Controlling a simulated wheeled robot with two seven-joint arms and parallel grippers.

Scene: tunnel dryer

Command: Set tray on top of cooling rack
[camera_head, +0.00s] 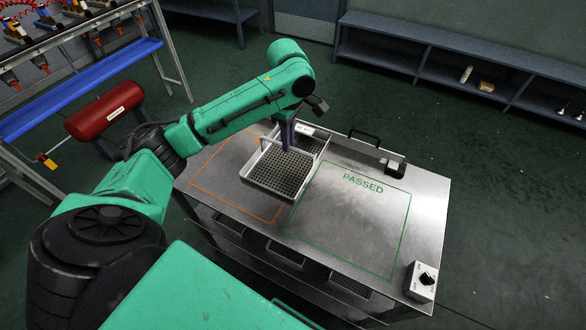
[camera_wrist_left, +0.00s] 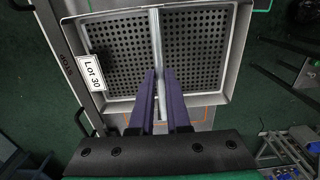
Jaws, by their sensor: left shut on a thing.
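The tray (camera_head: 264,181) is a shallow square metal tray with a perforated floor and a handle bar across its middle. It is over the left part of the steel table (camera_head: 237,195), partly across the orange outline; I cannot tell whether it touches the top. My left gripper (camera_head: 287,149) reaches down from above, shut on the handle bar. In the left wrist view, the purple fingers (camera_wrist_left: 160,78) close around the bar, and a "Lot 30" label (camera_wrist_left: 91,71) shows on the tray's edge. No cooling rack can be made out surely. My right gripper is not in view.
The green "PASSED" area (camera_head: 354,219) on the right of the table is bare. A control box with a black knob (camera_head: 422,281) stands at the front right corner. A metal strip with a black handle (camera_head: 364,134) is at the back edge.

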